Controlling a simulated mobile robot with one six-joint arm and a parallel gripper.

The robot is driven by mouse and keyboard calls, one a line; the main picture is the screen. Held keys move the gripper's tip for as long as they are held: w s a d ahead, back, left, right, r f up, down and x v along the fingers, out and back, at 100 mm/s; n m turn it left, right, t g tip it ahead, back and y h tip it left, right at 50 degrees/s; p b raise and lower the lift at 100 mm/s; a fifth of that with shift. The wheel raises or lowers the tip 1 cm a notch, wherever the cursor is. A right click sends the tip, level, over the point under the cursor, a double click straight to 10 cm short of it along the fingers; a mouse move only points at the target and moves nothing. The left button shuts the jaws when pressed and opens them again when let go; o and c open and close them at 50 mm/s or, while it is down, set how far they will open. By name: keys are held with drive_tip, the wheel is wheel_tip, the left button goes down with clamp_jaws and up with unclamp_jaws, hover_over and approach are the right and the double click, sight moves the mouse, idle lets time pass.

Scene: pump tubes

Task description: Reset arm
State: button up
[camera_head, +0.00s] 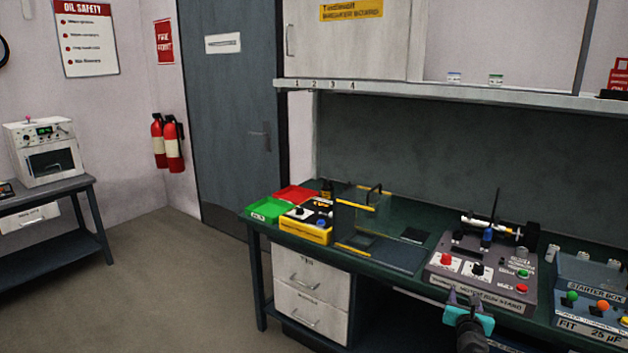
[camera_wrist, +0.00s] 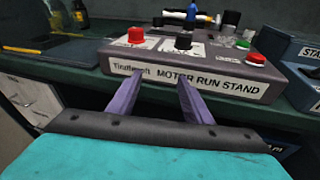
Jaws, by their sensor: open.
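My gripper (camera_head: 469,301) is in front of the motor run stand (camera_head: 478,275), near the front edge of the bench, in the head view. In the wrist view my gripper's two purple fingers (camera_wrist: 157,97) are spread apart with nothing between them. The front label of the motor run stand (camera_wrist: 190,80) shows just beyond the fingertips. I cannot tell whether they touch it. The stand carries a red knob (camera_wrist: 135,35), a black knob (camera_wrist: 183,42) and green and red buttons on its right side.
The green bench (camera_head: 390,288) also holds a yellow tester box (camera_head: 306,234), a green tray (camera_head: 265,210), a red tray (camera_head: 294,194), a clear guard (camera_head: 362,212) and a starter box (camera_head: 590,290). A shelf (camera_head: 430,94) runs above. Open floor (camera_head: 150,270) lies at left.

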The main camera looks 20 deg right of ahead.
drive_tip(key=w+a+f+m+g+y+b, duration=0.15)
drive_tip(key=w+a+f, duration=0.25)
drive_tip(key=a+f, duration=0.9)
drive_tip(key=w+a+f+m+g+y+b, duration=0.1)
drive_tip(key=w+a+f+m+y, duration=0.3)
drive_tip(key=a+f, duration=0.85)
drive_tip(key=s+a+f+m+g+y+b, duration=0.1)
drive_tip(key=s+a+f+m+g, duration=0.3)
drive_tip(key=s+a+f, duration=0.55)
drive_tip(key=s+a+f+m+g+y, duration=0.1)
drive_tip(key=s+a+f+m+g, duration=0.25)
drive_tip(key=s+a+f, duration=0.6)
drive_tip(key=s+a+f+m+g+y, duration=0.1)
drive_tip(key=s+a+m+g, duration=0.2)
drive_tip(key=s+a+m, duration=0.2)
drive_tip(key=s+a+m+g+y, duration=0.2)
drive_tip(key=s+a+m+g, duration=0.2)
drive_tip(key=s+a+m, duration=0.2)
drive_tip(key=s+m, duration=0.2)
drive_tip(key=s, duration=0.2)
drive_tip(key=shift+s+f+m, duration=0.2)
drive_tip(key=shift+f+m, duration=0.1)
drive_tip(key=shift+f, duration=0.05)
drive_tip(key=shift+d, duration=0.1)
